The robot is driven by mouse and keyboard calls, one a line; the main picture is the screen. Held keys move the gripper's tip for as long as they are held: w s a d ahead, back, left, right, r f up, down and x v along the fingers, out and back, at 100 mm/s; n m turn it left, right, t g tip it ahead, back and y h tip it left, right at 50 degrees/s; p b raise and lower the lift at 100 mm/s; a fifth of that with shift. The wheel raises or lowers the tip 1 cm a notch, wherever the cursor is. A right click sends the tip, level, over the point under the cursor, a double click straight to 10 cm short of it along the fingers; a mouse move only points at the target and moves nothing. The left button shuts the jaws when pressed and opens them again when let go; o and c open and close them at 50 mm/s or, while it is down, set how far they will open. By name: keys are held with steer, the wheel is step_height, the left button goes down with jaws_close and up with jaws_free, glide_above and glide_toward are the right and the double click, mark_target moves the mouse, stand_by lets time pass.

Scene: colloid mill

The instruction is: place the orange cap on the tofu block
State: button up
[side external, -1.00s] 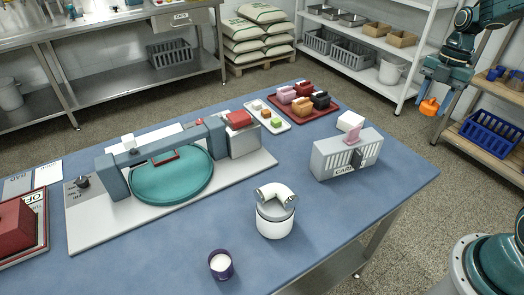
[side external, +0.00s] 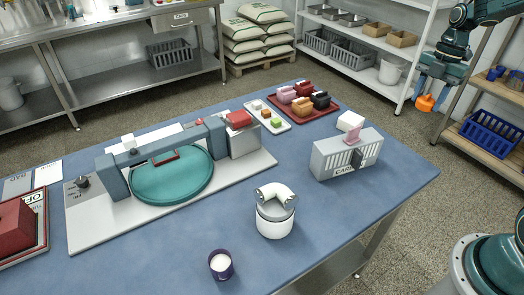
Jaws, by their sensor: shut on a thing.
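My gripper (side external: 424,93) is at the upper right, in the air beyond the table's right end, pointing down. It is shut on the orange cap (side external: 425,103), which hangs below the fingers. A plain white block (side external: 350,121), which looks like the tofu block, sits on the blue table behind the grey slotted box, which hides its lower part. The cap is apart from it, above and to the right in the picture.
The grey slotted box (side external: 333,160) with a pink piece on top stands in front of the white block. A red tray (side external: 327,112) of coloured blocks and a small white tray (side external: 284,127) lie left of it. A white pot with an elbow pipe (side external: 275,220) stands nearer.

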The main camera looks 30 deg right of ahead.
steer(key=w+f, duration=0.3)
steer(key=w, duration=0.6)
steer(key=m, duration=0.1)
glide_above(357, 122)
step_height(357, 122, down, 4)
steer(key=shift+s+d+f, duration=0.1)
steer(key=shift+f, duration=1.9)
steer(key=shift+d+f, duration=0.1)
steer(key=shift+f, duration=1.85)
steer(key=shift+f, duration=0.15)
steer(key=o, duration=1)
steer(key=r, duration=0.4)
steer(key=d+r, duration=0.1)
steer(key=r, duration=0.7)
steer(key=shift+d+r, duration=0.1)
steer(key=shift+d, duration=0.3)
